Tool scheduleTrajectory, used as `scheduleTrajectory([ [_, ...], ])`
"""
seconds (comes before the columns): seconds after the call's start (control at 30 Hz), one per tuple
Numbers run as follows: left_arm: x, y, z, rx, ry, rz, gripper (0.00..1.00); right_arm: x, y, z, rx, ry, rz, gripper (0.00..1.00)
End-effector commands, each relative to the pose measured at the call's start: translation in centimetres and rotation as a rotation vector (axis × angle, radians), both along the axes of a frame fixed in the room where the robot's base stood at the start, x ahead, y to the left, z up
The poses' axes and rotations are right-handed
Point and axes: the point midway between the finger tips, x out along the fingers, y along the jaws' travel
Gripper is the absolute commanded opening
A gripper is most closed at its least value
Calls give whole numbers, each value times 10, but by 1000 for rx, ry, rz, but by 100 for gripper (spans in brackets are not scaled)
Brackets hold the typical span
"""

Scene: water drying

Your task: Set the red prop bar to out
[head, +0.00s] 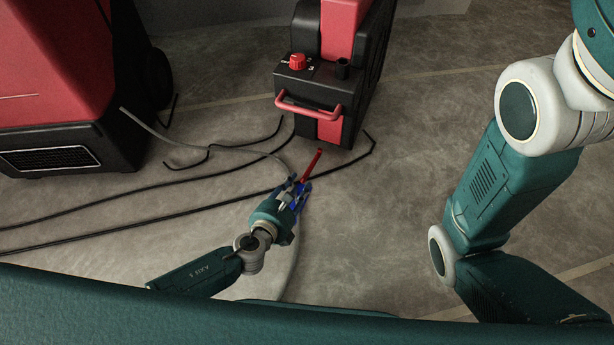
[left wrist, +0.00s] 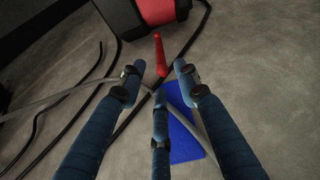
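The red prop bar (head: 312,164) is a short, thin bar on the floor side of the black and red machine, beyond my left fingertips. The blue piece (head: 299,199) is partly hidden by my gripper in the head view. My left gripper (head: 296,187) has its three fingers spread and empty; the left wrist view also shows them (left wrist: 157,78) apart. Whether any finger touches the bar is unclear. My right gripper is out of view.
The black and red machine (head: 330,125) has a red knob (head: 297,61) and a red handle (head: 308,109). A larger red and black unit (head: 60,90) stands at left. Black cables (head: 130,192) and a grey hose (head: 190,143) cross the floor. Floor to the right is clear.

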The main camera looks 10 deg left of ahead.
Motion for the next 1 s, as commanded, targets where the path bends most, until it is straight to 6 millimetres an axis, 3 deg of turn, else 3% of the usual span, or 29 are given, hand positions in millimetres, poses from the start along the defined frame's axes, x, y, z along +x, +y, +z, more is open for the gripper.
scheduleTrajectory([
  [0.1,23,-7,-14,-3,-3,1,32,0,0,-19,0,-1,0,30],
  [0.4,64,-20,-31,-5,0,0,32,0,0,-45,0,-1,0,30],
  [0.83,74,-23,-31,-6,2,0,32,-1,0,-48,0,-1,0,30],
  [1.0,73,-23,-31,-6,2,0,1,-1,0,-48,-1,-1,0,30],
])
